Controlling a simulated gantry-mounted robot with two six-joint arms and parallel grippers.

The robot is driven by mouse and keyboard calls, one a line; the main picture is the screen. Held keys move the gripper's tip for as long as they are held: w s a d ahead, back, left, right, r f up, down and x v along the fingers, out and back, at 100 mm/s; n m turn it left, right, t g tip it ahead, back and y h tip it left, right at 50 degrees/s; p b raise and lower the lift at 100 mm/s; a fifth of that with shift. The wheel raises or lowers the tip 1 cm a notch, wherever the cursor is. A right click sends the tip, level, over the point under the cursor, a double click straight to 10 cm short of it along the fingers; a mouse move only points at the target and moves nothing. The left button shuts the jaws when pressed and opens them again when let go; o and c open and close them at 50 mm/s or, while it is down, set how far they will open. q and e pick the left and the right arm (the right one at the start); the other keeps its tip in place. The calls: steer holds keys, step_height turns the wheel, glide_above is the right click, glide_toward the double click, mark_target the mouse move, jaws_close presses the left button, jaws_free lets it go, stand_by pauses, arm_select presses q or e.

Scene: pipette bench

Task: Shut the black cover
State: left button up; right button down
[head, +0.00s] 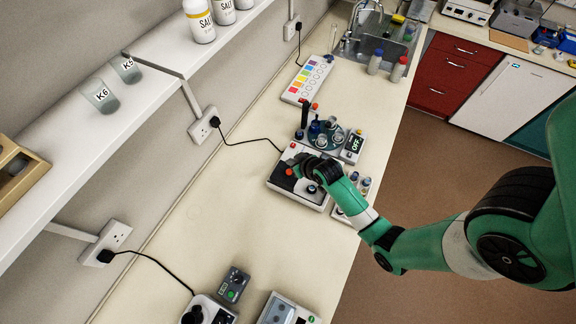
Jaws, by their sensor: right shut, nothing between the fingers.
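A white bench device (318,206) stands near the middle of the bench, with a red-orange knob at its left. A black panel (283,181), which looks like the black cover, lies on its top. My right arm reaches in from the right, and my right gripper (299,164) is over the upper part of this device, shut and empty. The gripper and wrist hide part of the device and cover, so I cannot tell how far the cover is open or whether the fingers touch it. My left gripper is not in view.
Just behind stand a round holder with small vessels (325,137) and a display reading OFF (353,146). A colour chart tray (307,79) and a sink (375,45) lie farther back. A wall shelf (150,95) overhangs the left. Bench between the device and the front instruments is clear.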

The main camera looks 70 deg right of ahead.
mark_target(288, 170)
steer(key=b+x, duration=0.5)
steer(key=x, duration=0.4)
steer(key=s+p, duration=0.1)
steer(key=s+a, duration=0.1)
steer(key=shift+s+a+f+p, duration=0.25)
steer(key=shift+a+f+p, duration=0.05)
steer(key=shift+a+p, duration=0.1)
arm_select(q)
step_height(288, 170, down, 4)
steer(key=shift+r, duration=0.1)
arm_select(e)
steer(key=shift+s+a+f, duration=0.1)
steer(key=shift+s+f, duration=0.05)
steer(key=shift+s, duration=0.1)
steer(key=shift+a, duration=0.1)
